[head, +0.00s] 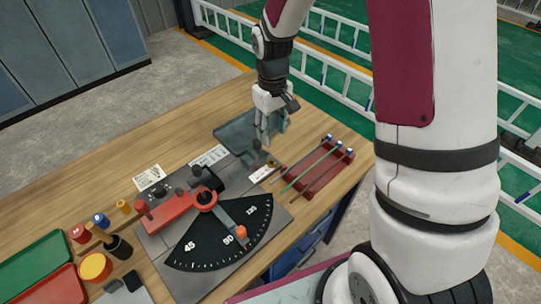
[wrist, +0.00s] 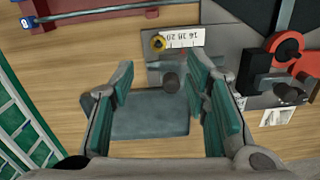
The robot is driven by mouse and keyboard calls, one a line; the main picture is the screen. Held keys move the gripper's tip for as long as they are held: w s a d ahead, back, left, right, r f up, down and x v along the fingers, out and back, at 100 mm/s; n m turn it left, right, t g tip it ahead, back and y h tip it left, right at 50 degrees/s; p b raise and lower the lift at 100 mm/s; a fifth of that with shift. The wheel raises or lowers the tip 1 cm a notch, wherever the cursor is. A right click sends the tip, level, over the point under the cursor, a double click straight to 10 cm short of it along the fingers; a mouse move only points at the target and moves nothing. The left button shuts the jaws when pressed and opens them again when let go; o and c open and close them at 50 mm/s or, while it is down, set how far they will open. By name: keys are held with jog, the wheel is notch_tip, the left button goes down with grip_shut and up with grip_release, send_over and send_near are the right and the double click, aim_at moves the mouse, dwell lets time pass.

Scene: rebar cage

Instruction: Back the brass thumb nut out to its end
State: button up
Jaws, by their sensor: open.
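The brass thumb nut (wrist: 158,42) shows in the wrist view as a small gold ring at the left end of a white scale strip (wrist: 185,39). In the head view the nut (head: 271,163) is tiny, near the far right corner of the bending plate. My gripper (head: 262,140) points down just beyond that corner. In the wrist view my gripper (wrist: 160,78) is open, with its green-padded fingers wide apart and the nut ahead of them, not between the tips. The nut's thread is too small to make out.
A grey-green tray (head: 227,131) lies beside my gripper. A red rack (head: 325,170) with several rods stands right of the nut. The angle dial (head: 225,240) and red clamp (head: 170,213) fill the plate. Colored pots and trays (head: 40,243) stand at left.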

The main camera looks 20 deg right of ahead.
aim_at(271, 162)
jog(key=f+n, duration=0.1)
jog(key=f, duration=0.3)
jog(key=f+n+p, duration=0.1)
jog(key=f+n, duration=0.1)
jog(key=f, duration=0.2)
jog(key=f+n, duration=0.1)
jog(key=f, duration=0.4)
jog(key=shift+w+p, duration=0.3)
jog(key=shift+w, duration=0.05)
grip_shut()
